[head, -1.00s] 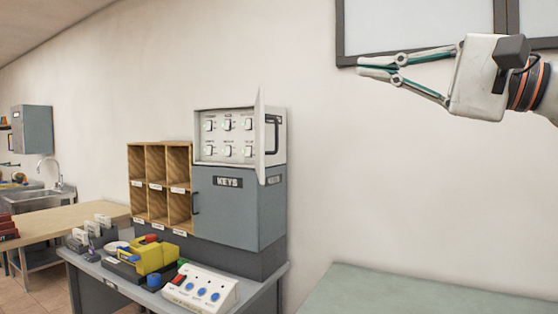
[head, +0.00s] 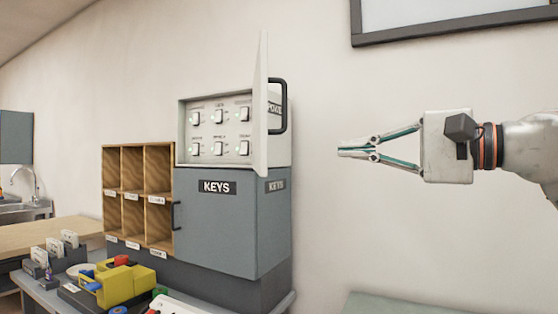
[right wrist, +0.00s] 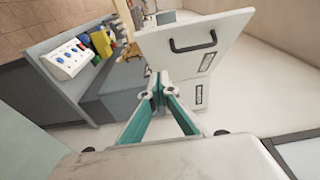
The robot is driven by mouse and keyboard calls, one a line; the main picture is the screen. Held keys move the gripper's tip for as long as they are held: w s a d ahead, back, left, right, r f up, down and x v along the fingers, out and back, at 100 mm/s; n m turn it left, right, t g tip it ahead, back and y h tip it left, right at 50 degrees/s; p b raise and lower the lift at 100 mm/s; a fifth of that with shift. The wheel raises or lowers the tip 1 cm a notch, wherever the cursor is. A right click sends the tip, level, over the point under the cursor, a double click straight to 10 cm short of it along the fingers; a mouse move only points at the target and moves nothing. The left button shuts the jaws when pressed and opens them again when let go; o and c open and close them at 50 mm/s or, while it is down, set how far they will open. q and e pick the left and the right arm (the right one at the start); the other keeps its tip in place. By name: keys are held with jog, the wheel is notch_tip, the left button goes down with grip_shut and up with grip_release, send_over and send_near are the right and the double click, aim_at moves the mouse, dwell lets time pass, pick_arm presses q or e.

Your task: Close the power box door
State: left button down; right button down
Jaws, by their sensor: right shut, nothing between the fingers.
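The power box (head: 217,130) is a pale box with several switches, sitting on top of the grey KEYS cabinet (head: 215,225). Its white door (head: 261,100) stands open, swung outward on its right side, seen nearly edge-on. A black handle (head: 284,106) is on the door's outer face. In the right wrist view the door (right wrist: 190,38) and its handle (right wrist: 193,42) show beyond the fingers. My right gripper (head: 340,149) is shut and empty, to the right of the door, pointing left and apart from it. My left gripper is not in view.
A wooden pigeonhole shelf (head: 138,195) stands left of the cabinet. A desk below holds a yellow device (head: 122,285) and a switch panel (right wrist: 70,60). A framed board (head: 450,20) hangs at upper right. The wall between door and gripper is clear.

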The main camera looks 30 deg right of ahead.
pick_arm(q)
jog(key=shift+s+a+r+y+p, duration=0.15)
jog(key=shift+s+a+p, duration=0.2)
jog(key=shift+p, duration=0.95)
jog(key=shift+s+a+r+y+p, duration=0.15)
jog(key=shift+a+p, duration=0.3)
jog(key=shift+p, duration=0.8)
pick_arm(e)
jog(key=s+a+x, duration=0.1)
jog(key=a+x, duration=0.1)
jog(key=x, duration=1)
jog(key=shift+w+a+r, duration=0.15)
jog(key=shift+w+a, duration=0.05)
jog(key=shift+a, duration=0.3)
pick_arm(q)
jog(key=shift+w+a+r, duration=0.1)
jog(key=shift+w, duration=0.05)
pick_arm(e)
jog(key=shift+a, duration=0.1)
